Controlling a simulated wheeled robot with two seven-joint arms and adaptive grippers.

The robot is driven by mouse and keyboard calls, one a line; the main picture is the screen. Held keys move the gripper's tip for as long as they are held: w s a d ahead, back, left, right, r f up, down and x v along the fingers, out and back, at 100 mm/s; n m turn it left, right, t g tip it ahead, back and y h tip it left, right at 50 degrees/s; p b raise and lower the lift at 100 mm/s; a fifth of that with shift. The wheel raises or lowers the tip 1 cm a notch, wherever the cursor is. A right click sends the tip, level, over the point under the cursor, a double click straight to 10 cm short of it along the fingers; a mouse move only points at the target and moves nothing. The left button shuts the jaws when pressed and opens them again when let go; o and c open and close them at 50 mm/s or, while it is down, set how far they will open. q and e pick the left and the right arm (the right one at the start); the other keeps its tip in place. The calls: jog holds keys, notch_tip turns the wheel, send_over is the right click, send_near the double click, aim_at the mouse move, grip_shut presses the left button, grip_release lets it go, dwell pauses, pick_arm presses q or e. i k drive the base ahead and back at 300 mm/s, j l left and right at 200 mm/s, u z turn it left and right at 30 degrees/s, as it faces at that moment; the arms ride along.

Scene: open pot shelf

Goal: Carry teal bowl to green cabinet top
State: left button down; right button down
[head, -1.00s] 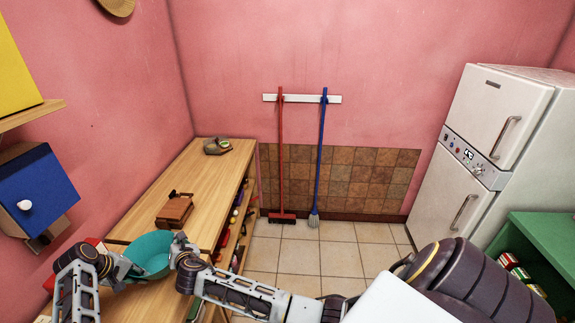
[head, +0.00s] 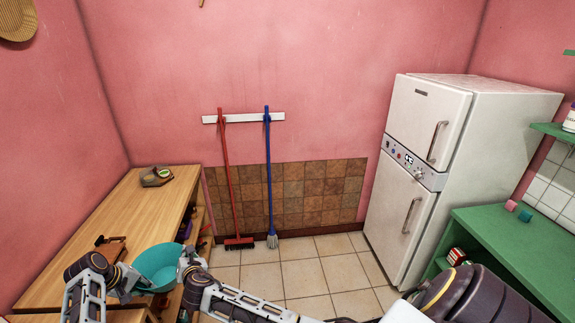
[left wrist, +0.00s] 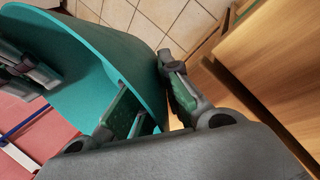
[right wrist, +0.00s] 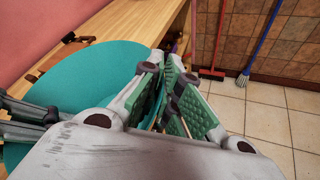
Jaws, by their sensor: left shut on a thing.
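The teal bowl (head: 160,262) is at the lower left of the head view, by the front edge of the wooden counter. My left gripper (head: 128,288) is shut on the bowl's rim at its left side; the left wrist view shows the teal wall (left wrist: 115,45) between its fingers. My right gripper (head: 186,264) is at the rim's right side; in the right wrist view its fingers (right wrist: 168,65) close on the teal wall. The green cabinet top (head: 485,225) is at the right, in front of the fridge; its near part is cut off by the frame and my arm.
The wooden counter (head: 135,205) holds a brown wooden item (head: 110,248) and a small tray (head: 156,177). A white fridge (head: 425,150) stands beyond the green cabinet. Small pink (head: 510,205) and teal (head: 525,215) items lie on the cabinet top. The tiled floor (head: 300,265) between is clear.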

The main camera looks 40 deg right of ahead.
aim_at(520, 247)
jog(key=i+l+z, duration=0.1)
jog(key=l+z, duration=0.35)
jog(key=i+l+z, duration=0.15)
jog(key=z, duration=0.3)
jog(key=i+l+z, duration=0.2)
jog(key=l+z, duration=0.25)
jog(key=i+l+z, duration=0.1)
jog(key=z, duration=0.35)
jog(key=i+l+z, duration=0.1)
jog(key=i+z, duration=0.5)
jog(key=z, duration=0.3)
jog(key=i+z, duration=0.25)
jog(key=z, duration=0.2)
jog(key=i+j+z, duration=0.2)
jog(key=z, duration=0.25)
